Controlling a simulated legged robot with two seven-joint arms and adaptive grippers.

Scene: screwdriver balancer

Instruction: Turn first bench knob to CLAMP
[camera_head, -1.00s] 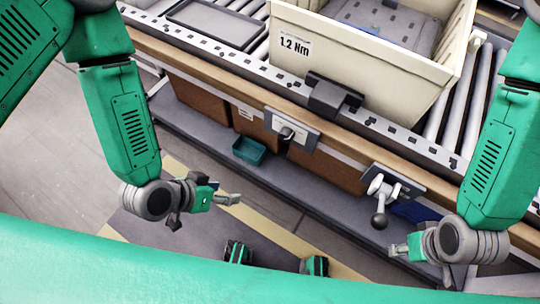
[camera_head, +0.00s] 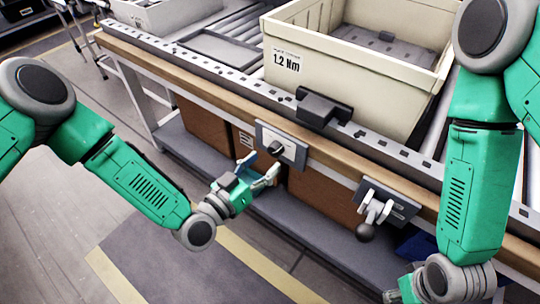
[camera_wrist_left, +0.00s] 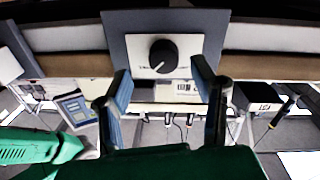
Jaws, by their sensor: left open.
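The first bench knob (camera_head: 277,147) is a small dark knob on a grey plate (camera_head: 296,152) on the bench's front rail. In the left wrist view the knob (camera_wrist_left: 163,56) is round and black with a white mark, on a white label whose print is too small to read. My left gripper (camera_head: 263,172) is just in front of and below the plate. In the left wrist view its fingers (camera_wrist_left: 161,76) are apart, one on each side of the knob and nearer the camera, with nothing between them. My right gripper (camera_head: 396,289) is at the bottom right, partly hidden.
A second plate (camera_head: 401,208) with a ball-ended lever (camera_head: 366,232) is further right on the rail. A cream crate marked 1.2 Nm (camera_head: 330,78) stands on the roller bench above. A dark block (camera_head: 322,108) sits on the bench edge. Brown boxes (camera_head: 322,190) are below.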

